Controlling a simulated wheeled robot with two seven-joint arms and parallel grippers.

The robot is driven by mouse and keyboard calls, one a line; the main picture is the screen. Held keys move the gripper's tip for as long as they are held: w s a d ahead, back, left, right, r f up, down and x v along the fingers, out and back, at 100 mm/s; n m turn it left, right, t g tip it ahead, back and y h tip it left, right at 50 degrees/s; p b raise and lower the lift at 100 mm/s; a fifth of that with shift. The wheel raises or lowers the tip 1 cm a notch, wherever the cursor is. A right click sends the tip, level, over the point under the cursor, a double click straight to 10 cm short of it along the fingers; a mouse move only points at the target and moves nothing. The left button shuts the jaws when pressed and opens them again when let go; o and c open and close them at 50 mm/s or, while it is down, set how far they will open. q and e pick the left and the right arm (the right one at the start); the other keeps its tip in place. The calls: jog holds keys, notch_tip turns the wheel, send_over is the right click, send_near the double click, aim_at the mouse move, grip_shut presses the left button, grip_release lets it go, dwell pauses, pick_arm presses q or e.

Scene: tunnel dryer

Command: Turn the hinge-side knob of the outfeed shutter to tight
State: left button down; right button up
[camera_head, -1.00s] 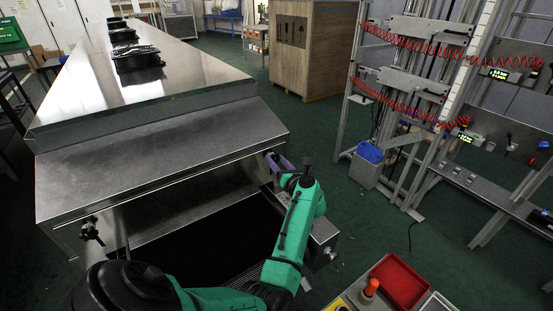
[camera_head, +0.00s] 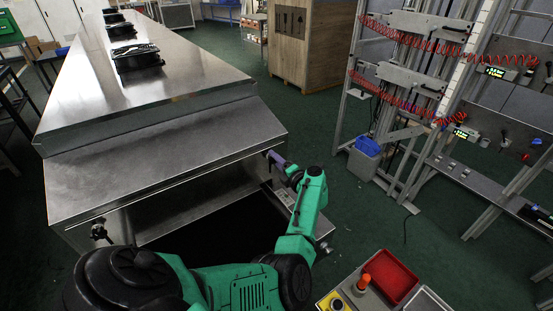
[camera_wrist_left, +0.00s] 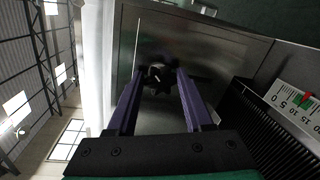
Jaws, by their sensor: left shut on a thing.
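The outfeed end of the tunnel dryer (camera_head: 165,165) is a steel hood with a dark opening below its front edge. My left gripper (camera_head: 275,157) has purple fingers and is at the right end of this hood in the head view. In the left wrist view its fingers close on a dark lobed knob (camera_wrist_left: 157,78) in front of a steel panel. The knob is hidden in the head view. I cannot tell its turn position. A second dark knob (camera_head: 100,232) is on the left side of the hood. My right gripper is not in view.
A scale with red and green marks (camera_wrist_left: 303,100) sits beside dark ribs. Black trays (camera_head: 136,58) stand on the dryer top. A control box with a red bin (camera_head: 390,278) is at the lower right. Green floor is clear between dryer and the frame rack (camera_head: 400,110).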

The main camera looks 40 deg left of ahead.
pick_arm(q)
jog(key=m, duration=0.4)
jog(key=shift+f+g, duration=0.25)
jog(key=shift+g, duration=0.15)
jog(key=m, duration=0.3)
jog(key=shift+s+f+m+g+y, duration=0.1)
jog(key=shift+f+m+g+y, duration=0.05)
jog(key=shift+m+g+y, duration=0.2)
jog(key=c, duration=0.7)
grip_release()
jog(key=o, duration=0.3)
jog(key=shift+o, duration=0.2)
jog(key=shift+a, duration=0.1)
